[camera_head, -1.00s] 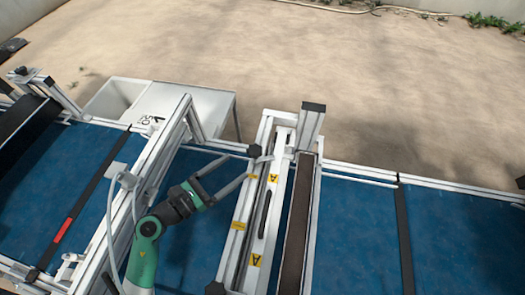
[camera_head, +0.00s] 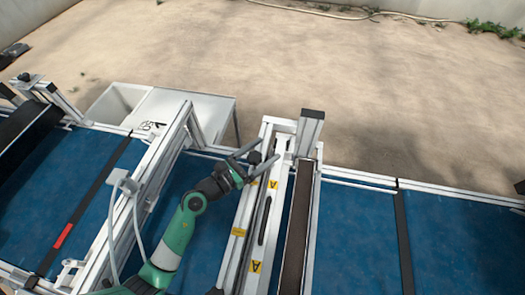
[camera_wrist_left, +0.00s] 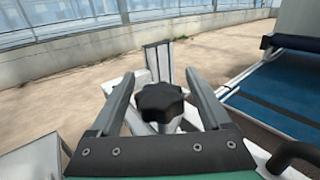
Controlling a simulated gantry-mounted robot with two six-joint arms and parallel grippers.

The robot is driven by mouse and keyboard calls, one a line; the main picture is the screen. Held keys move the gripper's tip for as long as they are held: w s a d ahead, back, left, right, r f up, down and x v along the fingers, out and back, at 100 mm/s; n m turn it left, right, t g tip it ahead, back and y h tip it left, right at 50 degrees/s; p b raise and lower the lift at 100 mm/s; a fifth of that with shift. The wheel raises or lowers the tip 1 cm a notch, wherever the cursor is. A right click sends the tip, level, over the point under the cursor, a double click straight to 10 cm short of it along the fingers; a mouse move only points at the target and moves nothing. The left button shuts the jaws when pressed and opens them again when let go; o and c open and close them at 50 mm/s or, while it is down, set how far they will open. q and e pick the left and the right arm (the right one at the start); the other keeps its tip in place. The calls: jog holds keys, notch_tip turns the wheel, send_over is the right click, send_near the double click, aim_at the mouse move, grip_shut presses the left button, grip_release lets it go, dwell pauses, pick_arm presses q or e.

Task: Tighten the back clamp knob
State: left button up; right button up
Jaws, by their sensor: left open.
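The back clamp knob (camera_head: 254,157) is black and sits at the far end of the white seeder crossbeam. In the left wrist view the knob (camera_wrist_left: 160,102) is lobed and lies between the two fingers, with a gap on each side. My left gripper (camera_head: 268,149) is open, with one finger on either side of the knob. The left gripper's fingers (camera_wrist_left: 160,74) reach past the knob in the wrist view. My right gripper is in neither view.
Another black knob (camera_head: 215,291) shows at the near end of the crossbeam (camera_head: 238,246). Blue belt (camera_head: 355,230) runs on both sides. An upright post (camera_head: 311,130) stands right of the back knob. A white bin (camera_head: 180,110) stands behind the belt.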

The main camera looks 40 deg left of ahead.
pick_arm(q)
jog(key=shift+c, duration=0.3)
grip_shut()
jog(key=shift+f+m+h+b, duration=0.25)
jog(key=shift+m+h+b, duration=0.45)
jog(key=shift+h+b, duration=0.35)
jog(key=m+g+h+b, duration=0.1)
jog(key=m+h, duration=0.1)
jog(key=h, duration=0.1)
jog(key=d+m+g+h+b, duration=0.1)
jog(key=m+h, duration=0.1)
jog(key=h, duration=0.1)
jog(key=shift+s+g+b, duration=0.15)
jog(key=shift+g+b, duration=0.15)
jog(key=shift+b, duration=0.1)
jog(key=shift+s+d+r+h, duration=0.1)
jog(key=shift+d+r+h, duration=0.05)
jog(key=shift+r+h, duration=0.1)
jog(key=shift+o, duration=0.3)
grip_release()
